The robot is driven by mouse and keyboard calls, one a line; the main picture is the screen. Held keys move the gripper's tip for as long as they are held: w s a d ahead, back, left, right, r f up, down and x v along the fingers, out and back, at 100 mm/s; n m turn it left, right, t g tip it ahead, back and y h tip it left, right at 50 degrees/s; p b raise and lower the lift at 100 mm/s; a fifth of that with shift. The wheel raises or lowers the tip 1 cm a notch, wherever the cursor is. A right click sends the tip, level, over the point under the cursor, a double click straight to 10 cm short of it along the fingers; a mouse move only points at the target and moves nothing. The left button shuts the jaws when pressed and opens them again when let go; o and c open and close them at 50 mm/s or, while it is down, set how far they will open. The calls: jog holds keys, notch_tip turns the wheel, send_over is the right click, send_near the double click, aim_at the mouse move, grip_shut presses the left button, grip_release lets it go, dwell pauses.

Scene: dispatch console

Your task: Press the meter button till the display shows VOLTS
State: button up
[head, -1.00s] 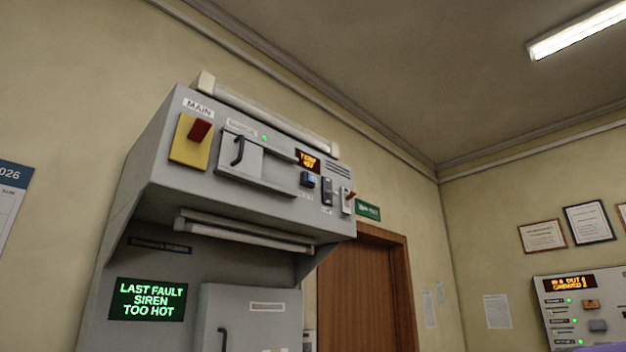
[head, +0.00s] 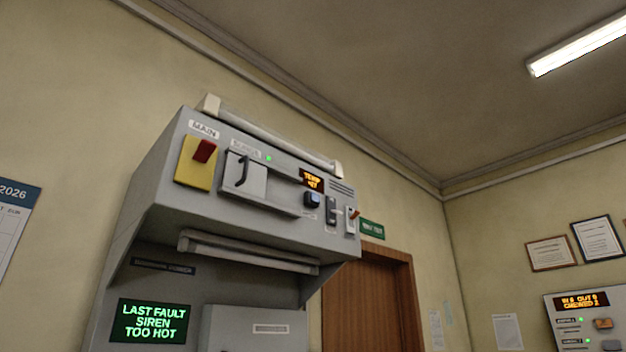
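The grey console's upper panel (head: 232,207) fills the left middle of the head view. A small amber display (head: 312,180) on it seems to read TEMP with a number below, though the text is blurred. Below the display sits a blue square button (head: 312,200) with a small label under it, too small to read. My gripper is not in view.
A red MAIN switch (head: 205,151) on a yellow plate and a handled cover (head: 245,176) sit left of the display. Rocker and red-tipped switches (head: 353,214) sit right of the button. A green screen (head: 150,322) reads LAST FAULT SIREN TOO HOT.

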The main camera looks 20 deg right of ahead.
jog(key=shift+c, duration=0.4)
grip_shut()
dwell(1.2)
